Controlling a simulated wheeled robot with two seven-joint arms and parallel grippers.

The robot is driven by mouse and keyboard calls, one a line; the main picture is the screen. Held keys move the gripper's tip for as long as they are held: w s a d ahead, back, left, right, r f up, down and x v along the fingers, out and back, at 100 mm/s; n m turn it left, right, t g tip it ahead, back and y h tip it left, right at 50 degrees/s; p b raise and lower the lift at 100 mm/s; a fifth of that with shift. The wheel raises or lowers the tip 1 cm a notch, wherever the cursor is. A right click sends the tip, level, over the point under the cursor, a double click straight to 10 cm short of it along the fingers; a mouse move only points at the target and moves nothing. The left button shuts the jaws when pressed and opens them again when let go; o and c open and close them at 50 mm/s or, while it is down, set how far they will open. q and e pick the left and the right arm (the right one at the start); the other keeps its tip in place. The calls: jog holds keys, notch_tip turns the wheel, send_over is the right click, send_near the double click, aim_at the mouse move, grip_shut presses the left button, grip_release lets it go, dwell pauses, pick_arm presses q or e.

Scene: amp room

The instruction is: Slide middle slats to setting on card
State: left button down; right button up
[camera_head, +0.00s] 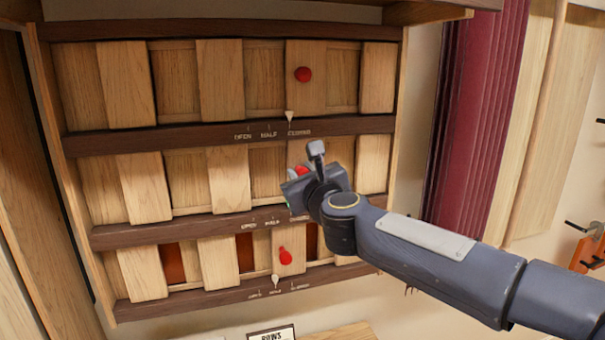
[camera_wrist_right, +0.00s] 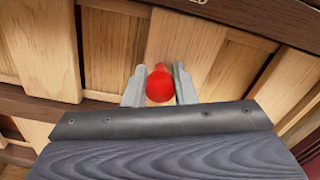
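A wooden wall panel holds three rows of slats. The middle row (camera_head: 229,181) shows closed-looking wood with no dark gaps. Its red knob (camera_head: 298,171) is partly hidden by my right gripper (camera_head: 297,190). In the right wrist view the fingers are on both sides of the red knob (camera_wrist_right: 160,84) and appear to press on it. The middle rail (camera_head: 180,229) carries open and half marks; the pointer and the third mark are hidden behind my gripper. A card (camera_head: 271,335) headed "ROWS" is cut off at the bottom edge. My left gripper is not in view.
The bottom row's pointer (camera_head: 276,280) is near half, with reddish-brown gaps showing and a red knob (camera_head: 285,256). A maroon curtain (camera_head: 480,110) hangs right of the panel.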

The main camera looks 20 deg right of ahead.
grip_shut()
jog(key=a, duration=0.4)
jog(key=shift+s+a, duration=0.1)
jog(key=shift+a, duration=0.2)
jog(key=shift+d, duration=0.2)
jog(key=o, duration=0.8)
grip_release()
jog(key=shift+d, duration=0.1)
jog(key=s+b, duration=0.1)
jog(key=s, duration=0.7)
jog(key=shift+d, duration=0.1)
jog(key=shift+w, duration=0.1)
